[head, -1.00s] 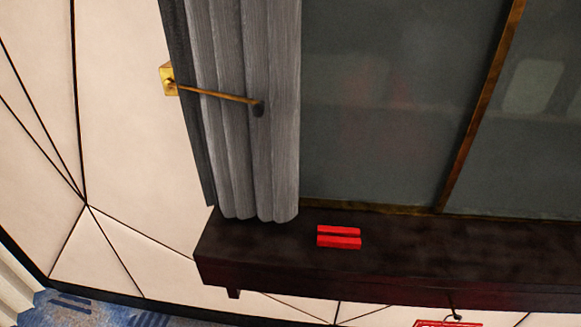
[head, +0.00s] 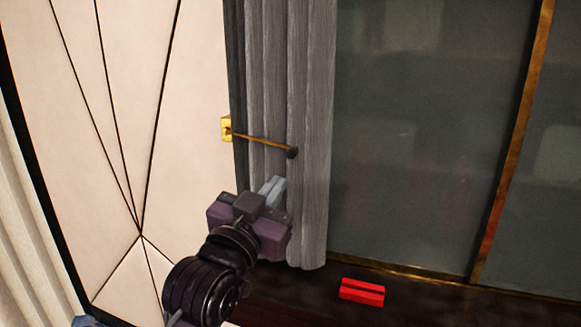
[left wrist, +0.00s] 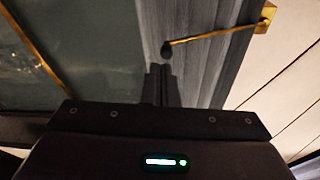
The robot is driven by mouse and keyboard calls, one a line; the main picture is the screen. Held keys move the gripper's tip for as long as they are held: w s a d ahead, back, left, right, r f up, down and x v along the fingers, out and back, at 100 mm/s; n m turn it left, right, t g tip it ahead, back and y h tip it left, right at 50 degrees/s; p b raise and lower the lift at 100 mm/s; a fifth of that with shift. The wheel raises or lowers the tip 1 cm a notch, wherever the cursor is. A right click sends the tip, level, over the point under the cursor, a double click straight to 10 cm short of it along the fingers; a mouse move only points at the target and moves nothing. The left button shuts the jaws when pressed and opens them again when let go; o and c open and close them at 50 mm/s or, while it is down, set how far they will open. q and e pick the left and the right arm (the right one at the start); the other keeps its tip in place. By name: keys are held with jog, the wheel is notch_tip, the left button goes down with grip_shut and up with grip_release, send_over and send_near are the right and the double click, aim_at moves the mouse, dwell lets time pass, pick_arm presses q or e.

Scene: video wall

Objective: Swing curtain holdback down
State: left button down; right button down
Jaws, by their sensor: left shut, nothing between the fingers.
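The curtain holdback (head: 262,142) is a thin brass rod with a dark knob at its free end. It runs from a square brass wall plate (head: 227,129) rightward and slightly down across the grey curtain (head: 313,190). In the left wrist view the holdback (left wrist: 215,34) also shows, its dark knob just beyond my fingertips. My left gripper (head: 277,184) is shut and empty, in front of the curtain just below the knob, apart from it as far as I can tell. It also shows in the left wrist view (left wrist: 160,72). My right gripper is not in view.
A red block-like object (head: 362,292) lies on the dark ledge (head: 300,295) below the glass panels (head: 420,150). A pale panelled wall (head: 190,90) is left of the curtain. A cream curtain (head: 25,240) hangs at the far left.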

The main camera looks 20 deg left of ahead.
pick_arm(q)
jog(key=shift+t, duration=0.9)
jog(key=r, duration=0.1)
jog(key=s+r, duration=0.1)
jog(key=r, duration=0.1)
jog(key=s+r, duration=0.1)
jog(key=r, duration=0.1)
jog(key=shift+s, duration=0.2)
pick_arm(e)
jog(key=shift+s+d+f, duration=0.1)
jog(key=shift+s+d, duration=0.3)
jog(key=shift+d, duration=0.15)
pick_arm(q)
jog(key=shift+w, duration=0.1)
